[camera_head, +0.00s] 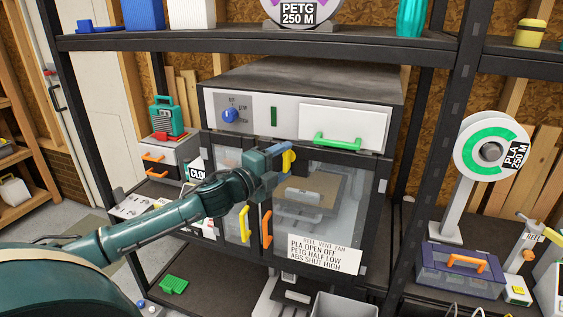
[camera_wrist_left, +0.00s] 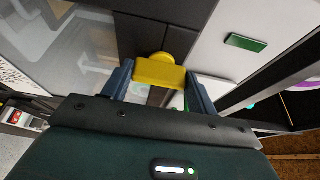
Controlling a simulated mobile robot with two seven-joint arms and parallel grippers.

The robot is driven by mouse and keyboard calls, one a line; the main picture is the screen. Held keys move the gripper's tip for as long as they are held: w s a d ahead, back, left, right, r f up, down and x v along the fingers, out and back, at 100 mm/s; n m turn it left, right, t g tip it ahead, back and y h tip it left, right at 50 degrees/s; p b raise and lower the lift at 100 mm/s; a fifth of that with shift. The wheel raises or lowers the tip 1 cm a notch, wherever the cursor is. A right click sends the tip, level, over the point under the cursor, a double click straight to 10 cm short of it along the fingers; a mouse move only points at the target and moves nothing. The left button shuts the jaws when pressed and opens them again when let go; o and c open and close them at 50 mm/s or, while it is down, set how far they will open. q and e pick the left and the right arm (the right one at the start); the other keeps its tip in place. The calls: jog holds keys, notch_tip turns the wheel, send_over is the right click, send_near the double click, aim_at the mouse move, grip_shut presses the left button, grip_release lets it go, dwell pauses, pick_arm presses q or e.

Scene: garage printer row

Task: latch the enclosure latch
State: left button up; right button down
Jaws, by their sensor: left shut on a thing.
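The enclosure latch is a yellow knob-like piece (camera_head: 289,161) high on the enclosure front, near the top of the doors. It also shows in the left wrist view (camera_wrist_left: 160,72), between my two blue fingers. My left gripper (camera_head: 283,155) is at the latch and shut on it; the gripper also shows in the left wrist view (camera_wrist_left: 158,76). The enclosure (camera_head: 300,82) has a pair of clear front doors, with a yellow handle (camera_head: 244,224) and an orange handle (camera_head: 266,229) side by side. My left forearm and hand hide part of the left door. My right gripper is not in view.
Above the doors are a blue dial (camera_head: 230,115) and a drawer with a green handle (camera_head: 338,142). A black shelf post (camera_head: 449,130) stands at the right, with a spool (camera_head: 492,150) beyond it. A grey bin (camera_head: 345,305) stands below the doors.

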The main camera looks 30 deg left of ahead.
pick_arm(q)
jog(key=o, duration=1)
jog(key=shift+s, duration=0.15)
jog(key=shift+s+a+f, duration=0.1)
jog(key=shift+s+f, duration=0.05)
jog(key=shift+s, duration=0.1)
jog(key=s+a+b, duration=0.2)
jog(key=s, duration=1)
jog(key=shift+r, duration=0.2)
jog(key=shift+s, duration=0.1)
